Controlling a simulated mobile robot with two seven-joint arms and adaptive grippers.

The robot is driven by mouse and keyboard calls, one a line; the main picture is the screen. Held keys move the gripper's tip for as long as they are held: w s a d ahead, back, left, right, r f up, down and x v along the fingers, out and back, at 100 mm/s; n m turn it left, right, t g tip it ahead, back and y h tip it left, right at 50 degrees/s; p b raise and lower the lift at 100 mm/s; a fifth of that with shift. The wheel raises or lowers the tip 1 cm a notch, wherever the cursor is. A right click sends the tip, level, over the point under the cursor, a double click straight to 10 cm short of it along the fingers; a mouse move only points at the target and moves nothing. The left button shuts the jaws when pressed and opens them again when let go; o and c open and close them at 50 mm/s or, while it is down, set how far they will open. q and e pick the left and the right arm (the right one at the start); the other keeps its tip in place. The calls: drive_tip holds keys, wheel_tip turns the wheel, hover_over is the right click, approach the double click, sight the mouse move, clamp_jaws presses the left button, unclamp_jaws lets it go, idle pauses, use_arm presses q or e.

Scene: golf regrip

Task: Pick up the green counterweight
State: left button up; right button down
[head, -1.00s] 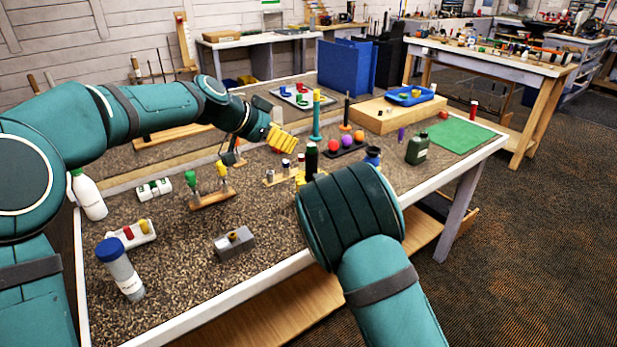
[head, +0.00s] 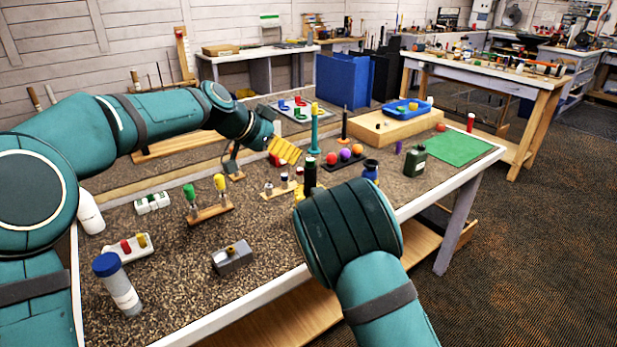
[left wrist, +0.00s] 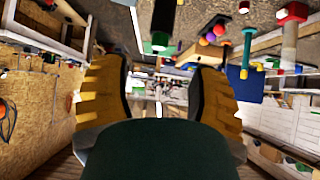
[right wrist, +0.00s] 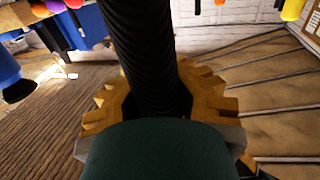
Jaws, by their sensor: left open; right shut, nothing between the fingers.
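Two small stoppered items, one with a green top (head: 188,191) and one with a yellow top (head: 219,182), stand upright in a wooden rack (head: 210,215). I cannot tell whether the green one is the counterweight. My left gripper (head: 285,150) is open and empty above the bench's middle, left of the teal post.
A green mat (head: 460,148) lies at the right end. A white holder (head: 110,258), a blue-capped bottle (head: 118,285) and a grey block (head: 233,262) stand in front.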

sight(310, 160)
use_arm(q)
drive_tip(key=d+r+n+g+y, duration=0.2)
drive_tip(key=d+r+n+y, duration=0.2)
drive_tip(key=r+y, duration=0.2)
drive_tip(key=x, duration=1.1)
drive_tip(key=shift+w+a+f, duration=0.2)
drive_tip(key=shift+w, duration=0.05)
clamp_jaws()
